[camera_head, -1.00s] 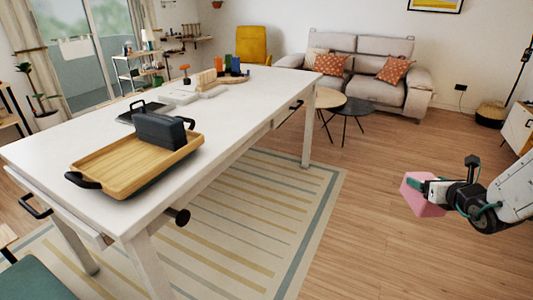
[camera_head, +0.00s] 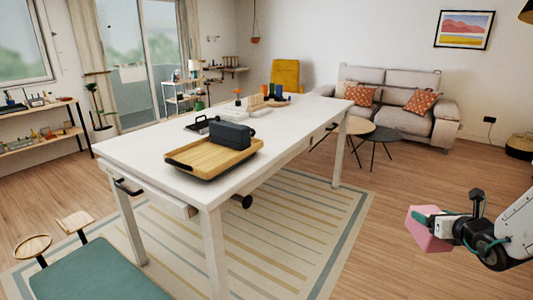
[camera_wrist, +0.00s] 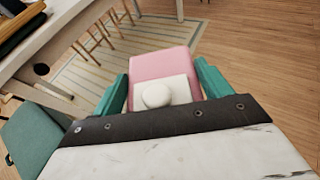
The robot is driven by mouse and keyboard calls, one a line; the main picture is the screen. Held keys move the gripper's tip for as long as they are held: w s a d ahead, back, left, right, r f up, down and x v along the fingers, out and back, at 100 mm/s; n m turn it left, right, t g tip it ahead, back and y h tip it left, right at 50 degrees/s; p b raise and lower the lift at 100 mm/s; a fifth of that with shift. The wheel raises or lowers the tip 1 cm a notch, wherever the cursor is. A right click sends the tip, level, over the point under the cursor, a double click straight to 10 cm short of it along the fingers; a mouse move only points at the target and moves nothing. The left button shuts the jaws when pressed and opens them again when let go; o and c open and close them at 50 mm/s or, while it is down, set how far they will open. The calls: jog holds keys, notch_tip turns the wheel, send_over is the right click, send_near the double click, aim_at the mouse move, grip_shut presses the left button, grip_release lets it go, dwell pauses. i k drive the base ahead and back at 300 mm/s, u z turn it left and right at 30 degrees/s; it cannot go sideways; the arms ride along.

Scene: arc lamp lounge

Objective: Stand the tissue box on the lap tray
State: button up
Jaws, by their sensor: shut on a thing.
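A pink tissue box (camera_head: 428,231) is held in my gripper (camera_head: 437,222), out over the wooden floor at the right of the head view. In the wrist view the tissue box (camera_wrist: 160,68) sits between the two teal fingers of my gripper (camera_wrist: 163,90), with a pale square and a rounded white tuft facing the camera. The lap tray (camera_head: 190,165), light wood with dark handles, lies on the near end of the white table, well left of my gripper. A dark grey box-like object (camera_head: 232,134) stands at the tray's far side; I cannot tell its exact contact.
The long white table (camera_head: 140,150) carries several items toward its far end. A teal-seated chair (camera_head: 100,275) stands at its near end. A striped rug (camera_head: 290,220) lies under the table. Open floor (camera_head: 370,260) separates the table from my arm.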

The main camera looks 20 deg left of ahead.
aim_at(204, 158)
jog(key=u, duration=1.25)
